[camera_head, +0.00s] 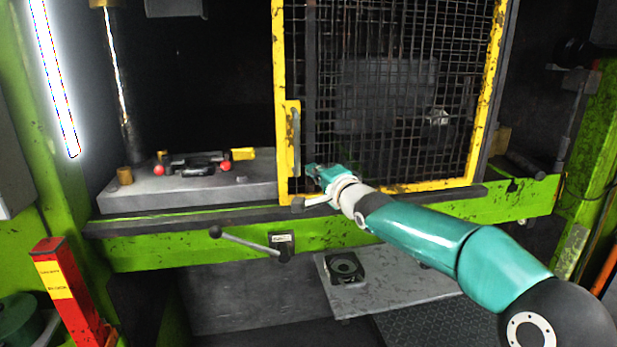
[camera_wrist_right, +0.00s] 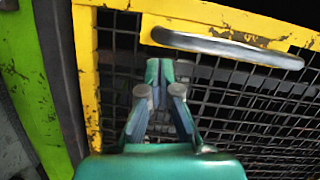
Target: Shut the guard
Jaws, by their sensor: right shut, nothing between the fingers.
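The guard is a yellow-framed mesh panel (camera_head: 489,95) covering the right part of the press opening in the head view; the left part of the opening is uncovered. Its handle, a grey bar (camera_head: 296,140), stands upright on the left frame post. In the right wrist view the guard's yellow frame (camera_wrist_right: 86,75) and the handle (camera_wrist_right: 225,47) show close up. My right gripper (camera_head: 312,172) is shut and empty at the guard's lower left corner, below the handle. The wrist view shows its closed fingertips (camera_wrist_right: 159,72) in front of the mesh, apart from the handle. My left gripper is not in view.
A grey bed plate (camera_head: 240,194) with red-knobbed parts (camera_head: 195,162) lies in the uncovered left part. A lever (camera_head: 245,242) sticks out from the green front beam (camera_head: 140,252). A red post (camera_head: 68,290) stands at lower left, and a low plate (camera_head: 395,285) sits below the beam.

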